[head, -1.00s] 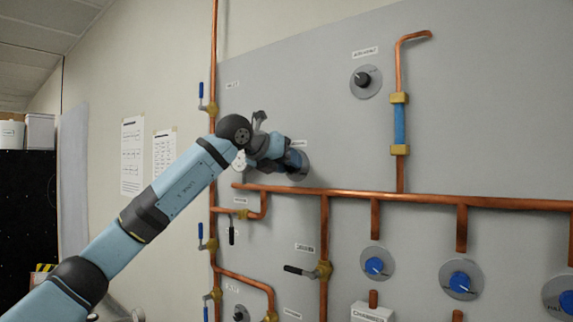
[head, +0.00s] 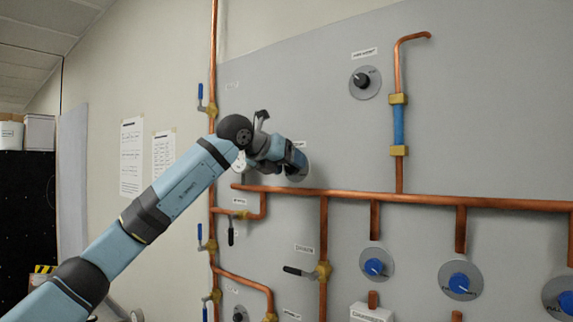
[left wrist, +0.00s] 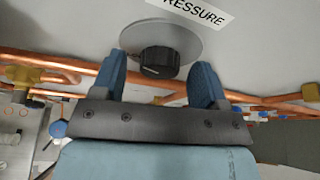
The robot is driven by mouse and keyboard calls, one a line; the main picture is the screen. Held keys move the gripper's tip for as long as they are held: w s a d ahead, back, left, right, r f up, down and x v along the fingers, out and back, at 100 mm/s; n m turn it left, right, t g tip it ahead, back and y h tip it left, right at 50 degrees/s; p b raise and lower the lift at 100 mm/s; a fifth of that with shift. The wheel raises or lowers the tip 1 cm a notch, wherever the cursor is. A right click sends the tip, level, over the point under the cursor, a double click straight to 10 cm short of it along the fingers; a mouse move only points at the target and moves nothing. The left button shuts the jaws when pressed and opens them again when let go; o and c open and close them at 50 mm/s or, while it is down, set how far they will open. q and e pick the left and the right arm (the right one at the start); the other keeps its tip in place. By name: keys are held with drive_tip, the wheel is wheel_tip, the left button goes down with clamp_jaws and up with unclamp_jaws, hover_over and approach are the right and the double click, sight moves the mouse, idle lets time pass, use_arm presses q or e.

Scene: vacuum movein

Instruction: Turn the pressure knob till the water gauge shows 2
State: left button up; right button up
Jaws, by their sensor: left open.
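The pressure knob (left wrist: 158,60) is black and ridged, on a grey round plate (left wrist: 150,38) under a label ending "PRESSURE" in the left wrist view. My left gripper (left wrist: 160,76) is open, with one blue finger on each side of the knob. A gap shows between the knob and each finger. In the head view my left gripper (head: 292,159) is at the panel and hides the knob; part of its plate shows. A small white round face (head: 239,162), perhaps the water gauge, is partly hidden behind my wrist; its reading cannot be seen. My right gripper is out of view.
A copper pipe (head: 400,195) runs across the panel just below my gripper. Valves with blue or black levers (head: 300,271) stand at the left and below. Another black knob (head: 361,79) is up to the right, and blue knobs (head: 374,267) are below right.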

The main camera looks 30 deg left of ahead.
use_arm(q)
drive_tip(key=b+v, duration=0.3)
drive_tip(key=v, duration=1)
drive_tip(key=shift+s+r+b, duration=0.15)
drive_tip(key=shift+s+b, duration=0.2)
drive_tip(key=shift+b, duration=0.05)
